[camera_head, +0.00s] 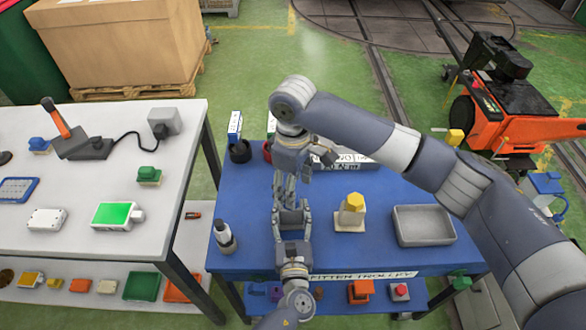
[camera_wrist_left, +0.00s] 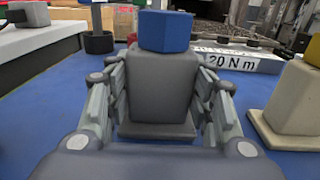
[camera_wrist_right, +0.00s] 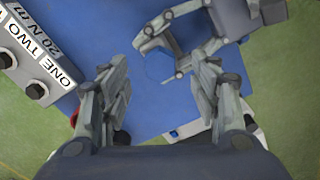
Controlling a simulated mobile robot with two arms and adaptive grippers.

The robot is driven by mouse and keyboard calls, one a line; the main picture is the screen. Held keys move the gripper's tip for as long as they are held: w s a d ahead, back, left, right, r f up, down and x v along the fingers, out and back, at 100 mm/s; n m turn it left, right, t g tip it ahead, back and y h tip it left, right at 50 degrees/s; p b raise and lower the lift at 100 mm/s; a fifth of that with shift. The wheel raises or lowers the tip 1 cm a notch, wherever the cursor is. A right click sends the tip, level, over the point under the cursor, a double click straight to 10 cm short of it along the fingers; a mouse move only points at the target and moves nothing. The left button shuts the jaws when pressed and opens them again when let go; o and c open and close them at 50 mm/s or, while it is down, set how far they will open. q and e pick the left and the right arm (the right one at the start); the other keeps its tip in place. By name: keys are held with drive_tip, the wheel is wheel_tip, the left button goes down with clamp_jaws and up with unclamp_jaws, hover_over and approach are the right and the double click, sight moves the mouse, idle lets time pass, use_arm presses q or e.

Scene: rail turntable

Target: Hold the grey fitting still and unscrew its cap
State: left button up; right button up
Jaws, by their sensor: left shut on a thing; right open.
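The grey fitting (camera_wrist_left: 160,85) stands upright on its base on the blue table (camera_wrist_left: 40,150) in the left wrist view, with a blue cap (camera_wrist_left: 165,32) on top. My left gripper (camera_head: 291,212) is shut on its body, one finger on each side. My right gripper (camera_head: 284,196) points down from above, close over the left gripper. In the right wrist view its fingers (camera_wrist_right: 165,88) are apart with nothing held between them; the cap is hard to make out against the blue table there.
A cream fitting with a yellow cap (camera_head: 354,202) stands just right of my left gripper. A grey tray (camera_head: 425,240) lies farther right. Labelled blocks (camera_head: 345,162) line the back edge.

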drive_tip(key=shift+f, duration=2.15)
drive_tip(key=c, duration=1.2)
drive_tip(key=shift+o, duration=0.2)
drive_tip(key=n, duration=0.6)
drive_tip(key=shift+w, duration=0.25)
